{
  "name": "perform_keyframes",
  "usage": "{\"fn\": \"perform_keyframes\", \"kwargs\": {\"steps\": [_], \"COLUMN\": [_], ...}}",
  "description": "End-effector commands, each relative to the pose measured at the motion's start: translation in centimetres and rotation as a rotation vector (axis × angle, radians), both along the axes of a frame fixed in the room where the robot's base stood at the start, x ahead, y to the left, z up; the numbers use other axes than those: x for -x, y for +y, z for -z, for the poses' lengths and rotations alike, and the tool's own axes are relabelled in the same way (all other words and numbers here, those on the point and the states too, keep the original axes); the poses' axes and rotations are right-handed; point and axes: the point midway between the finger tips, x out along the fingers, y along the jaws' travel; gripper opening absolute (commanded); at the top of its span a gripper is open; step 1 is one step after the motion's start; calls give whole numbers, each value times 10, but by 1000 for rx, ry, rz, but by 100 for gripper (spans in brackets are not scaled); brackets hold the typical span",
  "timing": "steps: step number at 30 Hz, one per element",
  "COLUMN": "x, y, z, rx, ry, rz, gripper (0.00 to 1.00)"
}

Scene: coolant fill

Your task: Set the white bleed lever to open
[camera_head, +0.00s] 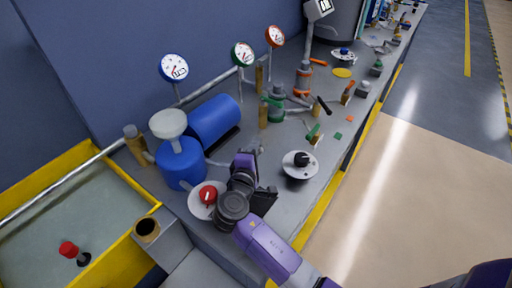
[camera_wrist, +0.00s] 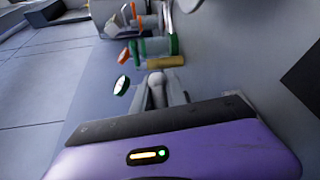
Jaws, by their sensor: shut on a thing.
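My gripper (camera_head: 254,148) is low over the bench beside the pipework, to the right of the blue tank. In the wrist view its grey fingers (camera_wrist: 160,90) are closed around a pale, upright piece (camera_wrist: 157,88), which appears to be the white bleed lever. Most of the piece is hidden by the fingers and wrist, so its angle and any open mark cannot be read. In the head view the lever is hidden or too small to make out.
A blue tank with a white funnel (camera_head: 168,123) and a red knob on a white disc (camera_head: 208,195) are close on the left. A black knob on a white disc (camera_head: 300,160) is to the right. Green (camera_head: 277,100) and orange (camera_head: 303,78) valves stand behind.

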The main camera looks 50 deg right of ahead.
Motion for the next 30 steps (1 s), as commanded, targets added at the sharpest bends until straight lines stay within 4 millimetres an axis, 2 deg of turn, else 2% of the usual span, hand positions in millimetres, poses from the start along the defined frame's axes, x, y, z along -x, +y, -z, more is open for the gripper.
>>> {"fn": "perform_keyframes", "kwargs": {"steps": [1, 2, 5, 17, 30], "x": [0, 0, 0, 2, 27], "y": [1, 1, 1, 6, 64], "z": [1, 1, 1, 0, -8], "rx": [-2, -2, -2, -1, -2], "ry": [2, 2, 2, 0, 0], "rz": [-2, -2, -2, -3, -5], "gripper": [0, 21, 39, 39, 39]}}
